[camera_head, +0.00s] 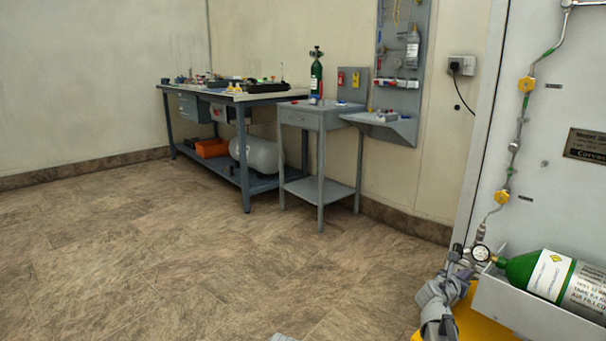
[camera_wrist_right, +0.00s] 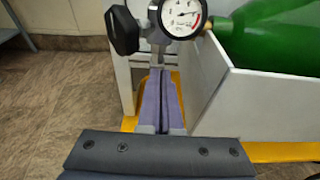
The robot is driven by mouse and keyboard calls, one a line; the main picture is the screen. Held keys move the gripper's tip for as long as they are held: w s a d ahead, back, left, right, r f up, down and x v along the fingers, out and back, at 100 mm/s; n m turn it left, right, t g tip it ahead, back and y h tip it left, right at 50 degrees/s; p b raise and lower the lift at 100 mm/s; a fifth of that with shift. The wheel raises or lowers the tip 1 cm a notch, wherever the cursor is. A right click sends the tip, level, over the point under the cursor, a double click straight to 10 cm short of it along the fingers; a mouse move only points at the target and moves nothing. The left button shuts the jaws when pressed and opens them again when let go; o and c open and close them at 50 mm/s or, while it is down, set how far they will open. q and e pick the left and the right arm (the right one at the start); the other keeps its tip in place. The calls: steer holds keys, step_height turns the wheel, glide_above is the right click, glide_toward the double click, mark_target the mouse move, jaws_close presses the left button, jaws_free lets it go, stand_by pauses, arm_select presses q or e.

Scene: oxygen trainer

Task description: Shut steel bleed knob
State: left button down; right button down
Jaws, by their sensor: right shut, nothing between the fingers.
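In the head view, my right gripper (camera_head: 461,262) is at the lower right, beside the pressure gauge (camera_head: 481,253) at the neck of the green cylinder (camera_head: 524,268). In the right wrist view the two fingers of the gripper (camera_wrist_right: 160,74) are together and empty, with their tips just below the gauge (camera_wrist_right: 184,16). A black knob (camera_wrist_right: 122,30) sits left of the gauge, apart from the fingers. I cannot clearly make out a steel bleed knob; the fingertips cover part of the fitting under the gauge. My left gripper is not in view.
The cylinder lies in a grey tray (camera_head: 535,314) on a yellow base (camera_head: 473,322). A pipe with yellow valve handles (camera_head: 526,84) runs up the white panel. A workbench (camera_head: 246,150) and side table (camera_head: 318,122) stand at the back. The middle floor is clear.

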steer(key=shift+s+d, duration=0.25)
stand_by(0.3)
steer(key=shift+s+r+p, duration=0.1)
steer(key=shift+r+p, duration=0.2)
steer(key=shift+p, duration=0.05)
steer(key=s+a, duration=0.3)
steer(key=a, duration=0.1)
steer(key=shift+s+a, duration=0.25)
steer(key=shift+s, duration=0.15)
stand_by(0.4)
